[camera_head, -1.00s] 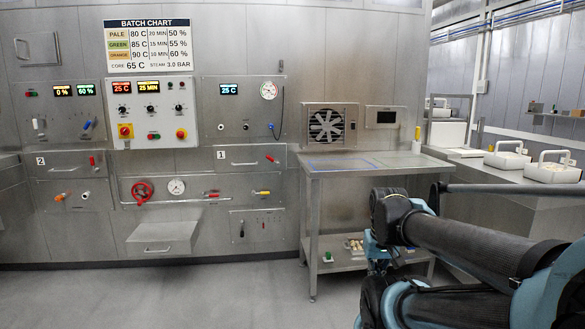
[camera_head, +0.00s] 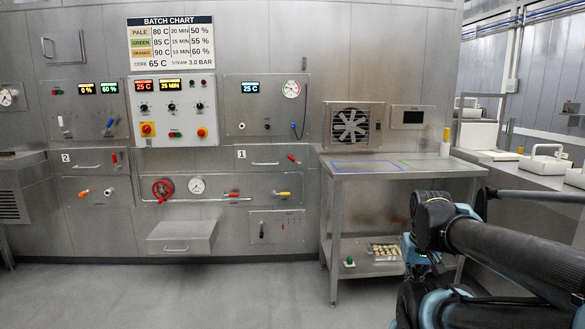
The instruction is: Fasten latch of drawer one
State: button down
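Drawer one (camera_head: 264,163) is a flat steel front in the wall panel, below the 25 C display. The label "1" (camera_head: 241,154) sits at its upper left, with a bar handle across it. It looks flush with the panel. Its latch has a red lever (camera_head: 292,158) at the right end of the front, tilted down to the right. Whether the latch is engaged is too small to tell. My arm is at the lower right, in front of the steel table and well apart from the drawer. My gripper's fingers cannot be made out.
A steel table (camera_head: 405,172) with a lower shelf stands right of the drawer. A steel box with a handle (camera_head: 182,235) juts out low on the wall. Drawer two (camera_head: 88,161) is at the left. The floor (camera_head: 200,290) in front of the panel is clear.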

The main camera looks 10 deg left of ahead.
aim_at(299, 166)
jog(key=i, duration=0.85)
jog(key=u, duration=0.05)
